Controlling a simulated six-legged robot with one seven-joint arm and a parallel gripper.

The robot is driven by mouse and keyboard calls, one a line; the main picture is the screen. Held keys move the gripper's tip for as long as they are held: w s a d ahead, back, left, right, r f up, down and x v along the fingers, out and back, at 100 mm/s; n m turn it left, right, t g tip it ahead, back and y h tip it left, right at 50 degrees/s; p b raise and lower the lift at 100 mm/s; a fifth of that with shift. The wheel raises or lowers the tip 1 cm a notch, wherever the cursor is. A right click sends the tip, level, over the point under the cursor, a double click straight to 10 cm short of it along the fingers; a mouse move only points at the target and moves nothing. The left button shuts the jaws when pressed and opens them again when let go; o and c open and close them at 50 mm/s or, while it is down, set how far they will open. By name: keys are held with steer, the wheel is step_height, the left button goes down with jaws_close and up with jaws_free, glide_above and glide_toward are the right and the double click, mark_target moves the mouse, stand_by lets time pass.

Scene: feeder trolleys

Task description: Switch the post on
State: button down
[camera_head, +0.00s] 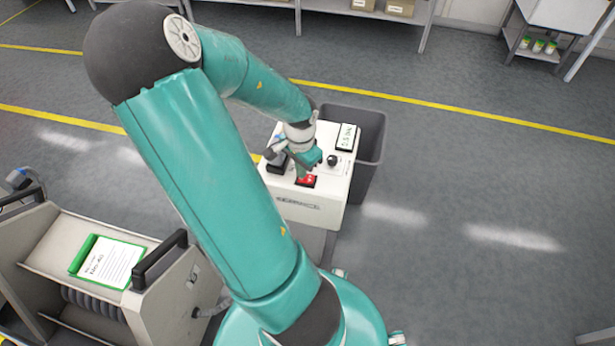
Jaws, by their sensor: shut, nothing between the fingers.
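The post (328,192) is a white box-shaped unit standing on the floor in the middle of the view. Its top bears a red switch (307,181) in a black surround, a black round knob (333,160) and a small display (346,137) with dark characters. My gripper (304,176) is shut and empty, pointing down at the red switch. Its tip is at or just above the switch; I cannot tell whether they touch. My gripper and wrist hide part of the post's top left, where a dark part (277,165) shows.
A dark grey bin (369,150) stands right behind the post. A trolley (165,290) with black handles, a green-edged card (107,262) and a coiled hose (95,303) is at the lower left. Shelves stand along the back. The floor to the right is clear.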

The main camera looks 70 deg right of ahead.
step_height(320, 180, up, 6)
steer(key=shift+r, duration=0.2)
stand_by(0.6)
stand_by(0.4)
steer(key=w+a+r+n+t+y, duration=0.1)
steer(key=w+a+r+n, duration=0.2)
steer(key=w+a+n, duration=0.45)
steer(key=w+a+r+n+t+y, duration=0.15)
steer(key=w+a+r, duration=0.3)
steer(key=a, duration=0.55)
steer(key=a+r+n+t+h, duration=0.1)
steer(key=a+r+n, duration=0.5)
steer(key=a, duration=0.3)
steer(key=s+a+r+n+t+h, duration=0.1)
steer(key=a+r+n+t, duration=0.1)
steer(key=a+r+n, duration=0.4)
steer(key=a+n, duration=0.1)
steer(key=a, duration=0.2)
steer(key=shift+s+a, duration=0.3)
steer(key=shift+d+h, duration=0.2)
steer(key=shift+h, duration=0.05)
